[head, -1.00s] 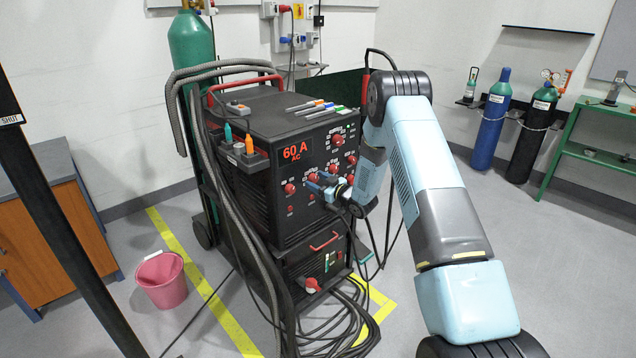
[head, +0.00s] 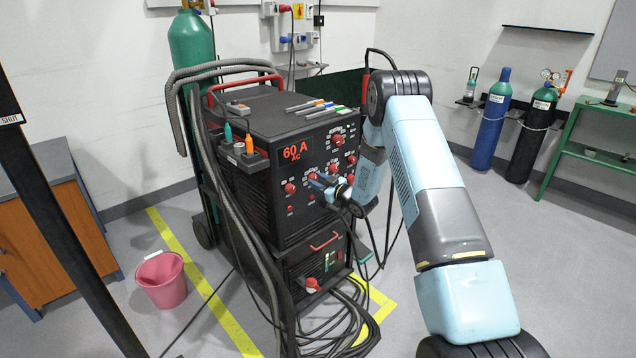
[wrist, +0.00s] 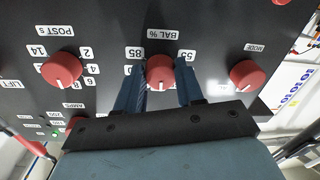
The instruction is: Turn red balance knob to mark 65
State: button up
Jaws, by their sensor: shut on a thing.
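In the head view my gripper (head: 322,186) is at the front panel of the black welding machine (head: 262,205), and hides part of the knobs there.
Neighbouring red knobs sit close by: the POST S knob (wrist: 62,70) on the left and the MODE knob (wrist: 247,75) on the right. The machine's display (head: 294,151) reads 60 A AC. Cables (head: 345,325) lie on the floor below the machine.

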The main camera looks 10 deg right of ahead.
jog(key=n, duration=0.4)
jog(key=shift+n, duration=1.6)
jog(key=o, duration=1)
jog(key=shift+h, duration=0.3)
jog(key=shift+o, duration=0.2)
jog(key=v, duration=1.3)
jog(key=shift+s+d, duration=0.25)
jog(key=shift+d, duration=0.05)
